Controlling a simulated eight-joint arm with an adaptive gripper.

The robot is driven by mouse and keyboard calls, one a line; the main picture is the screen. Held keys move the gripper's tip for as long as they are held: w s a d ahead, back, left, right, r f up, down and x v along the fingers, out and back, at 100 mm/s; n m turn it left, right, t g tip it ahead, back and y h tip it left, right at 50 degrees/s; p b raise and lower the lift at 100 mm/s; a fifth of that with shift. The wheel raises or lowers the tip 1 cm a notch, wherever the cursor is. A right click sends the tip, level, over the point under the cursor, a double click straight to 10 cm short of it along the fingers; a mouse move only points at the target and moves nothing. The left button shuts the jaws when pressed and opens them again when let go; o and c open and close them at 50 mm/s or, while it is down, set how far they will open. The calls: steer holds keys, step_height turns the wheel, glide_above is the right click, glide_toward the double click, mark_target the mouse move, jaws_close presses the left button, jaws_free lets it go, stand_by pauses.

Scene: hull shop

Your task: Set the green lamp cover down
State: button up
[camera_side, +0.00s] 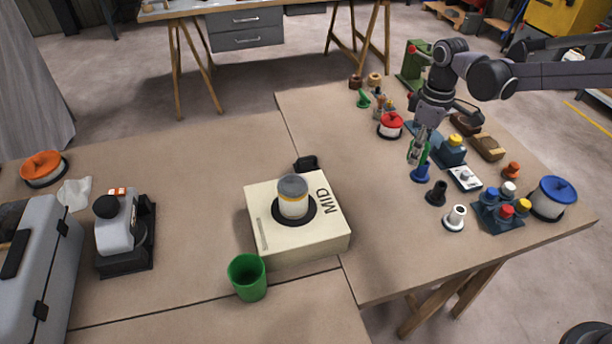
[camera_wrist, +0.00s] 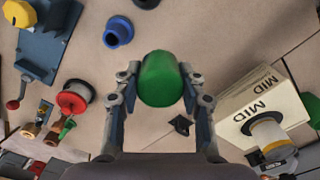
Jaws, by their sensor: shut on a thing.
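The green lamp cover (camera_wrist: 160,79) is between the two fingers of my gripper (camera_wrist: 158,90) in the wrist view, which are shut on it. In the side view my gripper (camera_side: 418,146) hangs over the right table, with a little of the green cover (camera_side: 425,154) showing at its fingertips. The fingers hide most of the cover there. A blue flanged collar (camera_side: 421,172) is just below the cover in the side view; it stands apart from the cover in the wrist view (camera_wrist: 118,31). I cannot tell how high the cover is above the table.
A cream box marked MID (camera_side: 298,238) carries a grey-topped jar (camera_side: 293,198). A green cup (camera_side: 248,278) stands in front of it. Black (camera_side: 437,194) and white (camera_side: 455,218) collars, a red-lidded spool (camera_side: 391,125) and a blue-lidded spool (camera_side: 553,197) crowd the right table. Bare tabletop lies left of my gripper.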

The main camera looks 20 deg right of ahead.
steer(key=s, duration=0.8)
glide_above(374, 224)
steer(key=shift+m, duration=0.4)
step_height(374, 224, down, 7)
steer(key=shift+f, duration=2.2)
steer(key=o, duration=0.9)
steer(key=shift+f, duration=0.1)
steer(key=shift+o, duration=0.2)
